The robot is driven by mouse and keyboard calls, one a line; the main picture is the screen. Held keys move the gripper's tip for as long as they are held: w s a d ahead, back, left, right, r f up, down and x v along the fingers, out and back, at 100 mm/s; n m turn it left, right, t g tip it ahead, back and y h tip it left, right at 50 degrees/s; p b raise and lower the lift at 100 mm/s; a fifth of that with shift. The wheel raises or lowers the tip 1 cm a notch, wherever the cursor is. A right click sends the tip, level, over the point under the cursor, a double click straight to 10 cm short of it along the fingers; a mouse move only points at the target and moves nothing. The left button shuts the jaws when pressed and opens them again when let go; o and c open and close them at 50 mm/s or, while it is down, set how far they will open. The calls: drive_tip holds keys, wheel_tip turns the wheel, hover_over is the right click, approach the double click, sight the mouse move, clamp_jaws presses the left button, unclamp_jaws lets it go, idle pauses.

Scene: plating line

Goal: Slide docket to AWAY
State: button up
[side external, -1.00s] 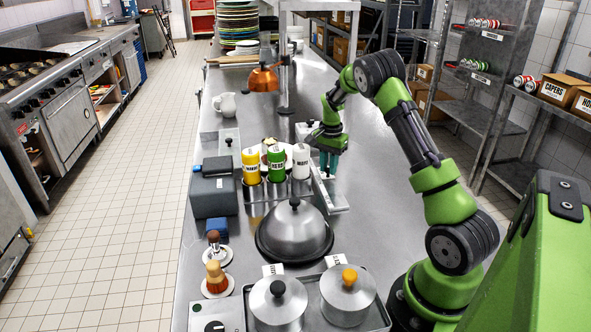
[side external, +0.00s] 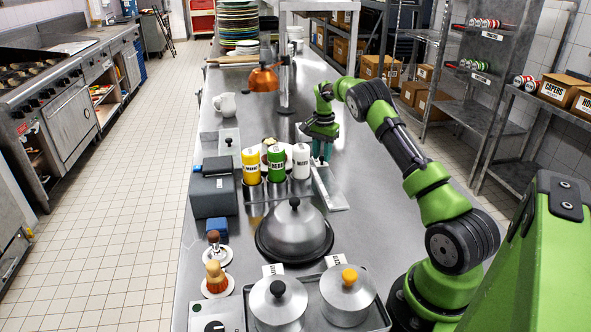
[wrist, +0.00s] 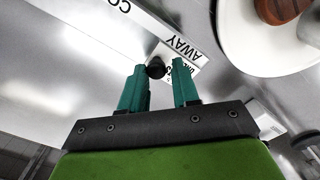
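My gripper (wrist: 158,72) shows two teal fingers spread apart in the wrist view. A round black knob (wrist: 155,68) sits at the fingertips, between them; I cannot tell whether either finger touches it. A white docket with dark print (wrist: 187,71) lies beside the knob, partly hidden by the right finger. The white AWAY label (wrist: 180,44) is right by the docket and knob. Another label starting "CO" (wrist: 122,5) is cut off at the top.
Yellow, green and white bottles (side external: 276,164) stand left of the rail. A domed lid (side external: 294,230) and two lidded pots (side external: 277,303) are nearer. An orange heat lamp (side external: 263,79) hangs behind, over the counter. The counter right of the rail (side external: 375,200) is clear.

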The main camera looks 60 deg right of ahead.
drive_tip(key=o, duration=0.3)
drive_tip(key=shift+o, duration=0.2)
drive_tip(key=shift+r, duration=0.1)
wheel_tip(320, 180, up, 17)
idle(0.3)
